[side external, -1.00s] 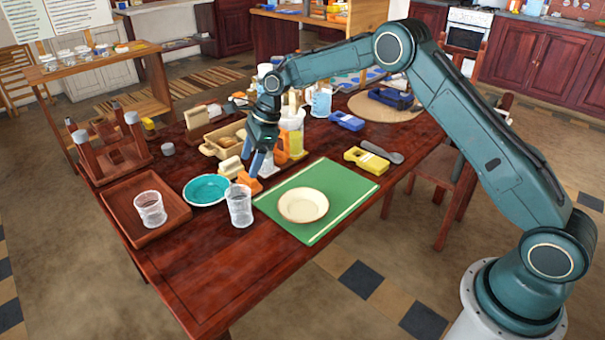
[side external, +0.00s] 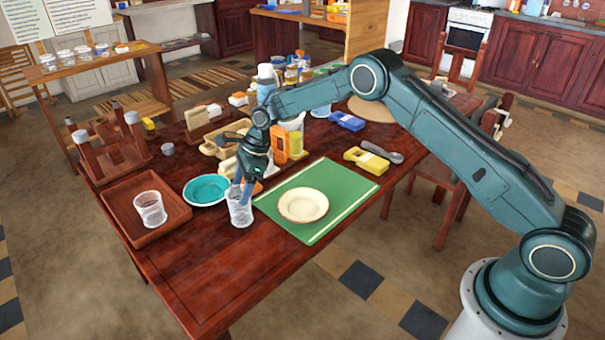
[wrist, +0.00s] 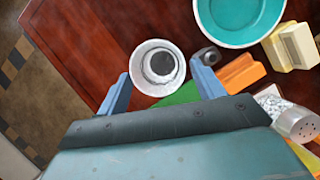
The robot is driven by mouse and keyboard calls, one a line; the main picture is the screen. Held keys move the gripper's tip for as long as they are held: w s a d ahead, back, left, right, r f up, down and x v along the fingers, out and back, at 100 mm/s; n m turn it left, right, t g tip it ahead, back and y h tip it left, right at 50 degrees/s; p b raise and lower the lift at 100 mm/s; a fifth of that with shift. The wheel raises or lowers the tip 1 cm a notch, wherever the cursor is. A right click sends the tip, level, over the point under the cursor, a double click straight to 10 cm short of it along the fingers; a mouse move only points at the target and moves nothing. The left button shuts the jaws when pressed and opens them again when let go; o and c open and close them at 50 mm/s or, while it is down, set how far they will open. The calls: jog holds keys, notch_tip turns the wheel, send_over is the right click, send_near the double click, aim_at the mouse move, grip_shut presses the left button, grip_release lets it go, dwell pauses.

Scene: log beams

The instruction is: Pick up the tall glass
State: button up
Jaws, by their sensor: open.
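The tall clear glass (side external: 239,212) stands upright on the table, just left of the green mat. My gripper (side external: 241,194) points down at its rim, with blue fingers overlapping the upper part of the glass in the side view. In the wrist view, the glass (wrist: 158,68) is seen from above, its round mouth between my two blue fingers (wrist: 160,84). Gaps show on both sides, so the jaws are open and not gripping it. I cannot tell how far down the fingers reach.
The brown tray (side external: 176,220) and teal bowl (side external: 206,190) lie left of the glass. A cream plate (side external: 302,205) sits on the green mat (side external: 330,180). An orange block (wrist: 240,72) and grey-topped shaker (wrist: 297,122) are close by. The table's front is clear.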

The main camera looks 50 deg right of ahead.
aim_at(237, 201)
jog(key=shift+x, duration=2.55)
jog(key=shift+s+a, duration=0.1)
jog(key=c, duration=0.8)
jog(key=shift+r, duration=0.15)
notch_tip(237, 201, up, 20)
jog(key=shift+f, duration=0.1)
